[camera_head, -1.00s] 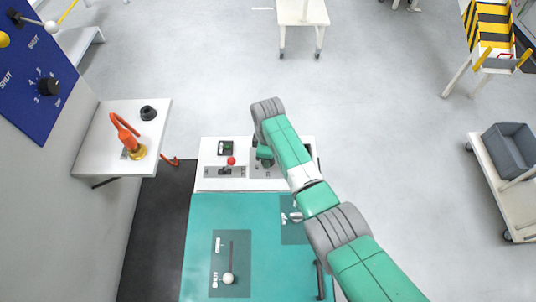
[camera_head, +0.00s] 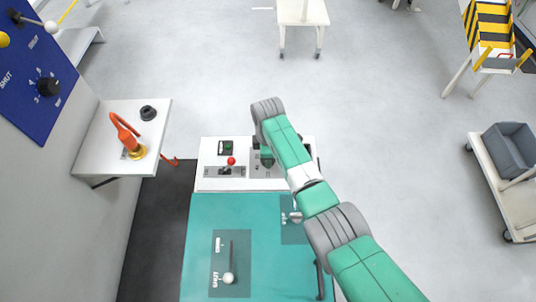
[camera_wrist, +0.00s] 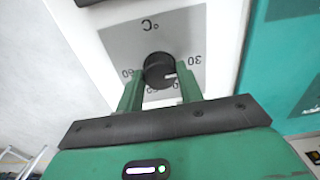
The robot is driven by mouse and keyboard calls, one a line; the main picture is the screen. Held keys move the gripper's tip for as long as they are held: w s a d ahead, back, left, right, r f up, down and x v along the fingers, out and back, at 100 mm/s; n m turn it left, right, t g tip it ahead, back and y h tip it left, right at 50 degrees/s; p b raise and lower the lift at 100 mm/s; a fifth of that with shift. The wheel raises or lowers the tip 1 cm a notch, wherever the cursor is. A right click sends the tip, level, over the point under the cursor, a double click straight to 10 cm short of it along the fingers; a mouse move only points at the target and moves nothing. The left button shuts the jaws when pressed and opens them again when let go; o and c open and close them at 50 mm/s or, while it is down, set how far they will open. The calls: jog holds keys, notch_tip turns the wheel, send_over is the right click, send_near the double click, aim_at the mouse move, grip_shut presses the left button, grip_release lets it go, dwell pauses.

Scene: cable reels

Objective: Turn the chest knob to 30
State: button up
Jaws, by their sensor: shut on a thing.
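The chest knob (camera_wrist: 160,68) is a round black dial on a grey plate marked °C (camera_wrist: 150,25) in the wrist view. The scale shows upside down there, with 30 at the right of the knob and 60 at the left. Its white pointer mark faces right, close to the 30 and a little below it in the picture. My gripper (camera_wrist: 160,84) is shut on the knob, one green finger on each side. The marks below the knob are partly hidden. In the head view my gripper (camera_head: 266,158) is over the white panel, and the knob is hidden there.
The white panel (camera_head: 208,184) also carries a small red ball-topped lever (camera_head: 231,161) and a green button (camera_head: 227,148). The teal chest lid (camera_head: 200,240) with a white-knobbed slider (camera_head: 229,278) lies in front. A shelf (camera_head: 95,130) with an orange device (camera_head: 127,135) is at left.

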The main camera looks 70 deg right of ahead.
jog(key=o, duration=1)
notch_tip(320, 180, up, 8)
jog(key=shift+f, duration=0.1)
jog(key=w+a+r+t+h+p, duration=0.25)
jog(key=w+a+r+t, duration=0.35)
jog(key=w+r, duration=0.7)
jog(key=w+a+r+m+t+h, duration=0.1)
jog(key=w+a+r+t, duration=0.2)
jog(key=w+a+r, duration=0.35)
jog(key=w+a+r+m+t, duration=0.1)
jog(key=w+a+r+t, duration=0.15)
jog(key=a+r, duration=0.6)
jog(key=a+r+t+p, duration=0.2)
jog(key=a+r+t, duration=0.2)
jog(key=a+r, duration=0.7)
jog(key=s+a+r+m+t+y, duration=0.1)
jog(key=s+a+r+t, duration=0.2)
jog(key=s+r, duration=0.3)
jog(key=s+a+r+m+t+y+p, duration=0.1)
jog(key=s+a+r+t, duration=0.2)
jog(key=s+a+r, duration=0.3)
jog(key=s+a+r+m+t+y, duration=0.1)
jog(key=s+a+r, duration=0.4)
jog(key=r, duration=0.6)
jog(key=shift+s+r+t+y+p, duration=0.15)
jog(key=shift+s+t+y, duration=0.15)
jog(key=shift+t, duration=0.35)
jog(key=shift+s+r+t+y+p, duration=0.15)
jog(key=shift+s+t, duration=0.2)
jog(key=shift+t, duration=0.25)
